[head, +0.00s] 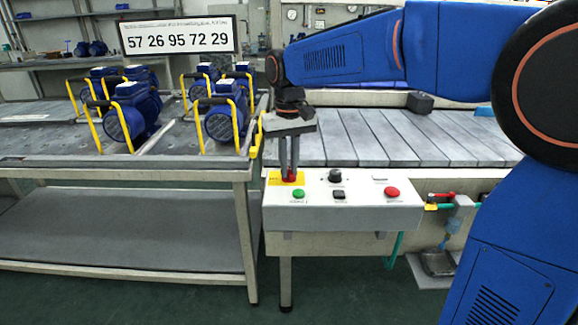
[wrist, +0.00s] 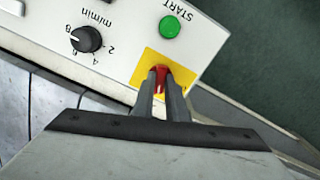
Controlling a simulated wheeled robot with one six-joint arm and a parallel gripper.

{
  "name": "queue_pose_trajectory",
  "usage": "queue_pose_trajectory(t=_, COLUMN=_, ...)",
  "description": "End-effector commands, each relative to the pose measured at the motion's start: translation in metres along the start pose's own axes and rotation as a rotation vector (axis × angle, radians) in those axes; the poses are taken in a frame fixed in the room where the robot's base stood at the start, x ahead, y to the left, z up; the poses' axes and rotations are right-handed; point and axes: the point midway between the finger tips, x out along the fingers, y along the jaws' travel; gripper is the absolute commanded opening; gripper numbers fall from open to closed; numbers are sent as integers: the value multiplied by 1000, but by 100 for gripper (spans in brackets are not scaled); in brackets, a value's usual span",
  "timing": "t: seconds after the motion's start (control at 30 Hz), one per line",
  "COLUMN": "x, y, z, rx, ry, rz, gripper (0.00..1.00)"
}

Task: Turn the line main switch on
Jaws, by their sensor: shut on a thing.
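The line main switch (wrist: 160,74) is a red handle on a yellow plate at the left end of the white control box (head: 340,211). In the head view the red switch (head: 291,179) shows low between my fingers. My gripper (head: 289,174) points down at the box and is shut on the red handle. In the wrist view my gripper's fingertips (wrist: 162,80) stand on both sides of the handle. The fingers hide part of the handle, and I cannot tell its exact angle.
The box also carries a green START button (wrist: 169,27), a black speed knob (wrist: 86,39), a small black switch (head: 339,195) and a red button (head: 392,192). A slatted conveyor (head: 400,137) lies behind. A table (head: 170,172) at the left holds blue pumps (head: 128,115) with yellow handles.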

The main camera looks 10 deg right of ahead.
Motion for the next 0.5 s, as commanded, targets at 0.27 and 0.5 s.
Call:
queue_pose_trajectory(t=0.27, x=-1, y=0, z=0, rx=207, ry=2, rz=0, gripper=0)
queue_pose_trajectory(t=0.5, x=-1, y=0, z=-1, rx=318, ry=3, rz=0, gripper=0)
